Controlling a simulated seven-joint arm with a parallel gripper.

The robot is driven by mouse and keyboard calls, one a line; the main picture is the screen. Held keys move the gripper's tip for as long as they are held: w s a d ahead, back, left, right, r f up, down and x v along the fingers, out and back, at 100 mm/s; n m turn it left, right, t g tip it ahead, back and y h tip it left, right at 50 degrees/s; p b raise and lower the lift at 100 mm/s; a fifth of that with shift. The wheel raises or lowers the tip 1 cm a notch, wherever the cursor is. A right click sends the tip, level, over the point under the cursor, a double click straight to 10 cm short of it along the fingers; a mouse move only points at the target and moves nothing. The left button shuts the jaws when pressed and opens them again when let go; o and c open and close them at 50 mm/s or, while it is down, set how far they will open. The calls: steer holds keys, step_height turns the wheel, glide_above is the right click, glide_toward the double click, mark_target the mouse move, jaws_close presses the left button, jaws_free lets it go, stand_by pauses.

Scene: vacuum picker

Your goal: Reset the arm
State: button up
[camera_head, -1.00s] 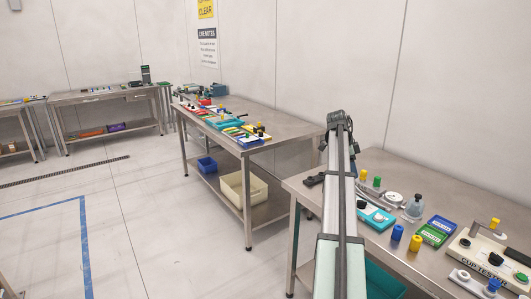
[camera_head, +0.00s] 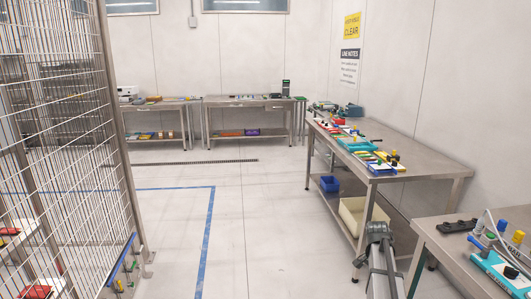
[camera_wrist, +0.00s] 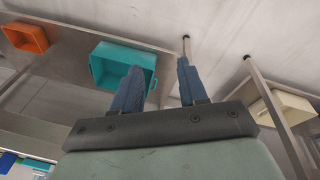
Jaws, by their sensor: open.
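My gripper (camera_wrist: 158,80) shows in the wrist view with its two dark blue fingers apart and nothing held between them. A teal bin (camera_wrist: 105,65) on a lower shelf shows behind the left finger, which covers part of it. In the head view part of my own arm (camera_head: 380,262) rises at the bottom, right of the middle, in front of the steel tables. The gripper's fingers cannot be made out there.
A steel table (camera_head: 430,235) with small parts stands at the right. Another table (camera_head: 425,165) stands behind it, with a cream bin (camera_head: 350,218) and a blue bin (camera_head: 329,184) below. A wire fence (camera_head: 60,150) stands left. The middle floor is clear.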

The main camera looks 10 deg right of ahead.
steer(key=s+a+f+n+y, duration=0.1)
steer(key=s+a+f+n, duration=0.35)
steer(key=a, duration=0.65)
steer(key=s+a+f+n, duration=0.4)
steer(key=a+f, duration=0.2)
steer(key=a, duration=0.4)
steer(key=s+a+f+n+y, duration=0.1)
steer(key=s+a+f+n, duration=0.35)
steer(key=a, duration=0.65)
steer(key=s+f+g, duration=0.3)
steer(key=s+f, duration=0.7)
steer(key=s, duration=0.4)
steer(key=s+f+g, duration=0.3)
steer(key=s+f, duration=0.8)
steer(key=s, duration=0.4)
steer(key=shift+d, duration=0.3)
